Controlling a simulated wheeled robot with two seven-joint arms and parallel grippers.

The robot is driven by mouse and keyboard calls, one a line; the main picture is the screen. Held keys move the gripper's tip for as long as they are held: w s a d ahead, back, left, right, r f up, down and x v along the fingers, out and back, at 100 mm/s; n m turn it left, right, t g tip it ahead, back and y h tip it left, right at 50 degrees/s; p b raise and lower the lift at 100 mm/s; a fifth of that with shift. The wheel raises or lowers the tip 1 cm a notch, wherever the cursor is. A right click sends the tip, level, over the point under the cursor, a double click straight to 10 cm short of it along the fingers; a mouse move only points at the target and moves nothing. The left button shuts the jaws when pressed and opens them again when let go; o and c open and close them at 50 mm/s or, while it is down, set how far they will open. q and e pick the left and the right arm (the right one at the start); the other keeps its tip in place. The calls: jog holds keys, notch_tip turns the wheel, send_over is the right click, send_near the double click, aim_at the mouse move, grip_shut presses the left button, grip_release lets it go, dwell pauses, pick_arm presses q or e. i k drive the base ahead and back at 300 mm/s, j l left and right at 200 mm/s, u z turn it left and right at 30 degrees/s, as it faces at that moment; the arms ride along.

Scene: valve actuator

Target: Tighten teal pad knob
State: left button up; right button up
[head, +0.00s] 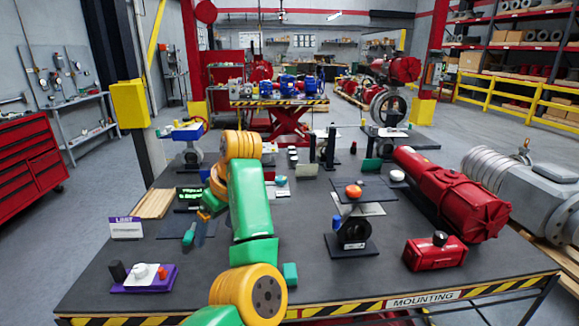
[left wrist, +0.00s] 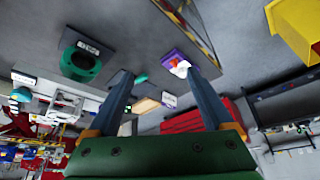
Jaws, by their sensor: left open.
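A small teal knob (head: 281,181) sits on a small stand near the middle of the workbench in the head view, right of my left arm. Its fine shape is too small to tell. My left gripper (head: 186,236) is left of that arm, angled down over the bench's left side and apart from the teal knob. In the left wrist view its two long fingers (left wrist: 160,70) are spread with nothing between them. Past the fingertips lies a purple base (left wrist: 170,57) with a white knob. My right gripper is not in view.
The purple base (head: 145,284) is at the bench's front left, with a white label stand (head: 127,228) behind it. An orange-red knob (head: 353,192) tops a black stand right of centre. A red box (head: 434,253) and a large red actuator (head: 455,195) occupy the right.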

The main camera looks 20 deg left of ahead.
aim_at(280, 180)
jog(key=i, duration=1.2)
